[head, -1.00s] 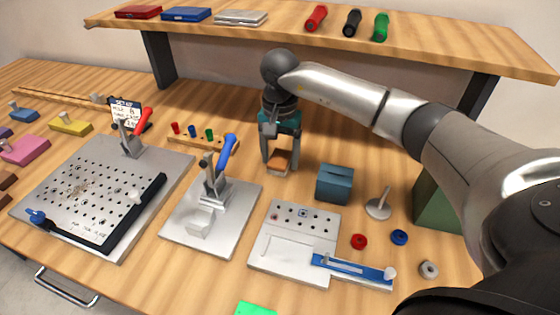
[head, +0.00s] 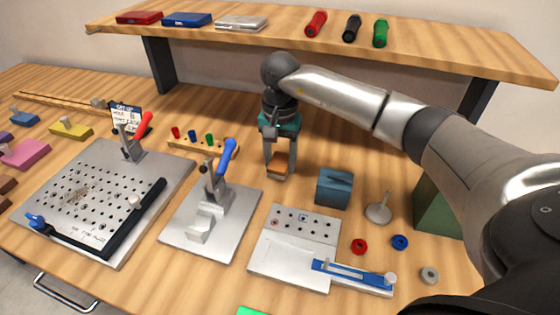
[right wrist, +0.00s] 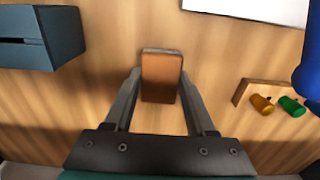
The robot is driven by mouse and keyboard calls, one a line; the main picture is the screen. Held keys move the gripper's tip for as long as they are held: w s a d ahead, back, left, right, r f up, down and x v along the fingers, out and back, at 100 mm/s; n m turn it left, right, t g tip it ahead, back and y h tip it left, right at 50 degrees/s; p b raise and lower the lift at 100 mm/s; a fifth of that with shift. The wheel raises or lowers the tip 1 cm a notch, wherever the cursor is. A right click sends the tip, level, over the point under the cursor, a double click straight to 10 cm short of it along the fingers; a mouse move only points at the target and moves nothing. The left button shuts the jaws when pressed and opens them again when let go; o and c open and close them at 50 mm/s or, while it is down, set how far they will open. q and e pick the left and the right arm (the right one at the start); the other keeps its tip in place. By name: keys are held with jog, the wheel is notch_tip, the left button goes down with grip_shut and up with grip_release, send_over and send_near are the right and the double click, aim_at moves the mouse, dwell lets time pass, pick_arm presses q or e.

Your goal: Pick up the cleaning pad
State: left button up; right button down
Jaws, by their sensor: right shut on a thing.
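The cleaning pad appears as a small orange-brown block (head: 278,162) with a paler edge, on the wooden bench behind the blue-grey box. My right gripper (head: 279,174) points down around it, with one finger on each side, and is shut on it. In the right wrist view the pad (right wrist: 161,76) sits between the two fingertips (right wrist: 160,88). I cannot tell whether it still touches the bench. My left gripper is not in view.
A blue-grey box (head: 333,188) stands right of the gripper. A clamp fixture with a blue handle (head: 226,156) and a wooden rack with coloured pegs (head: 203,144) are to its left. A shelf (head: 270,40) spans the back. Bare bench lies around the gripper.

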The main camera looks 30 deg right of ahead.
aim_at(280, 161)
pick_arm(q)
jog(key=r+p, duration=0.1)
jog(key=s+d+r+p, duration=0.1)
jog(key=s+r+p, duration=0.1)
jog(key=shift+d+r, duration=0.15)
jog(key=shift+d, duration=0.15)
pick_arm(e)
notch_tip(280, 161, up, 20)
jog(key=shift+f, duration=0.2)
